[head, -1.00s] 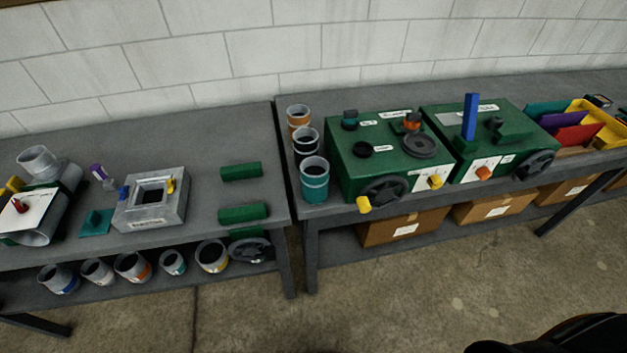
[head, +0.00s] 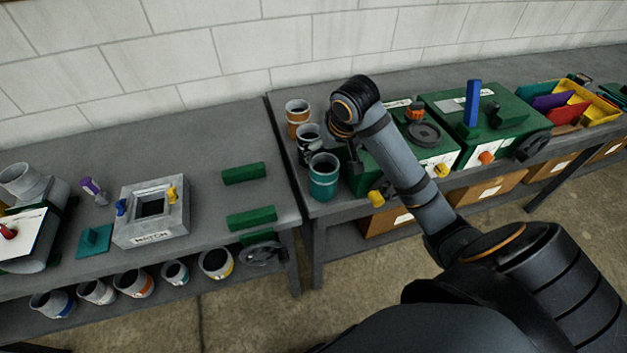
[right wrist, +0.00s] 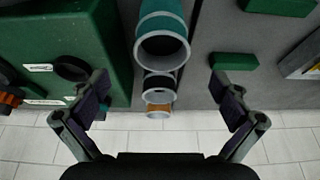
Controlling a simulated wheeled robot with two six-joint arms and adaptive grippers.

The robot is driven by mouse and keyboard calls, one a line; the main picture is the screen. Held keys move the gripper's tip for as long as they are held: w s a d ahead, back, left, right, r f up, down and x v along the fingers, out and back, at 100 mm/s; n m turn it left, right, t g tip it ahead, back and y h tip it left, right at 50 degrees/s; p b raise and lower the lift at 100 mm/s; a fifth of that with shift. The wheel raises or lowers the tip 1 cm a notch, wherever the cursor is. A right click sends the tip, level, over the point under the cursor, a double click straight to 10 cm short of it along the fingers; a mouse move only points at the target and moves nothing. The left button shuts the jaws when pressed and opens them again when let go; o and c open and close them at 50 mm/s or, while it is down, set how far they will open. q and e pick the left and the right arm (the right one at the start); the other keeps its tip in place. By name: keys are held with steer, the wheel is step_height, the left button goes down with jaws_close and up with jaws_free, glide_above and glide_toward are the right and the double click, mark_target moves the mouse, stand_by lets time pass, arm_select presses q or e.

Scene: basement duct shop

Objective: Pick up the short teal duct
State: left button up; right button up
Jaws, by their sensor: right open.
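A short duct with a teal band and grey rim (head: 323,178) stands upright at the left front corner of the right-hand bench. In the right wrist view the teal duct (right wrist: 163,38) shows at top centre, in the gap between my fingers. My right gripper (right wrist: 160,88) is open and empty. In the head view the right gripper (head: 355,158) hangs over the bench just right of the teal duct, partly hidden by its wrist. I cannot tell whether it touches anything. A smaller teal-banded duct (head: 175,272) stands on the lower shelf at left. My left gripper is not in view.
A black-banded duct (head: 308,143) and an orange-banded duct (head: 298,115) stand in line behind the teal one. A green machine (right wrist: 65,50) stands close beside them. Green blocks (head: 252,217) lie on the left bench, across a narrow gap between benches.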

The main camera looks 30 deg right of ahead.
mark_target(323, 169)
steer(key=shift+w+f+b, duration=0.15)
steer(key=shift+f+b, duration=0.5)
steer(key=shift+b, duration=0.15)
steer(key=x, duration=0.2)
steer(key=shift+w+f+p, duration=0.2)
steer(key=shift+w+p, duration=0.15)
steer(key=shift+f, duration=0.45)
steer(key=p+x, duration=0.1)
steer(key=x, duration=0.2)
steer(key=shift+f, duration=0.45)
steer(key=shift+w+f, duration=0.15)
steer(key=shift+f, duration=0.05)
steer(key=c, duration=1.8)
steer(key=shift+r, duration=0.1)
